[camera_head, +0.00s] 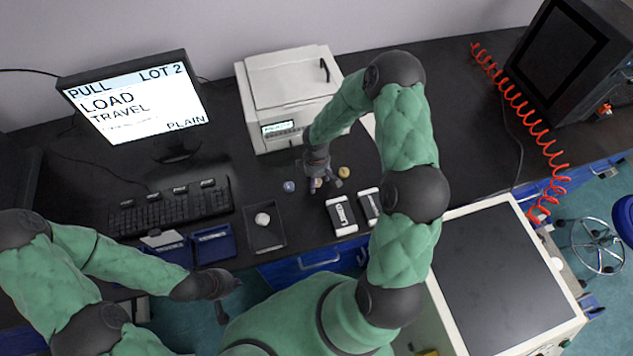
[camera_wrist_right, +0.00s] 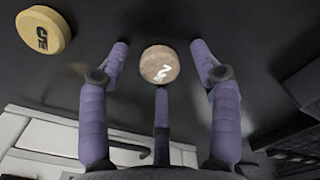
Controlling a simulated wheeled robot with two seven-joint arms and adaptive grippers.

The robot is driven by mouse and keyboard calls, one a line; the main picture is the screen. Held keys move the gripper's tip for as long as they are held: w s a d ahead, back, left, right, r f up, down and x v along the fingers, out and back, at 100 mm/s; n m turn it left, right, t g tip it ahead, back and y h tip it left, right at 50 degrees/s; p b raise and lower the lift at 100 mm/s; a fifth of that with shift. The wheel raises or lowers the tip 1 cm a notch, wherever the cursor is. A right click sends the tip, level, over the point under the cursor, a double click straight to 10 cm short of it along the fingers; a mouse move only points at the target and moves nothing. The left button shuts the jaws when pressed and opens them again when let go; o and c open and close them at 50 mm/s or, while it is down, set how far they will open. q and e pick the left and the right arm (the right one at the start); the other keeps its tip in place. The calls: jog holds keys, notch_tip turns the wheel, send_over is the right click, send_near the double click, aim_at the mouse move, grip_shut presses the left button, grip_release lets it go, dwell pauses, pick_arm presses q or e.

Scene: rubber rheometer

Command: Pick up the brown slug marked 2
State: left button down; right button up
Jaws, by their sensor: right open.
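The brown slug (camera_wrist_right: 160,64) lies on the dark bench top in the right wrist view, with a pale 2 on its face. My right gripper (camera_wrist_right: 160,75) is open, with its purple fingers spread around the slug and apart from it. In the head view my right gripper (camera_head: 319,182) points down at the bench between a yellow and a blue disc and largely hides the slug. My left gripper (camera_head: 222,297) hangs at the front, away from the slug; its finger opening is unclear.
A yellow slug (camera_head: 343,172) and a blue slug (camera_head: 289,187) lie close beside my right gripper. White-labelled boxes (camera_head: 341,215) stand in front. A dark tray (camera_head: 272,240) holds a white round piece. The white instrument (camera_head: 285,90) stands behind.

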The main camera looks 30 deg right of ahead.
jog(key=c, duration=1)
jog(key=shift+o, duration=0.2)
jog(key=shift+r, duration=0.15)
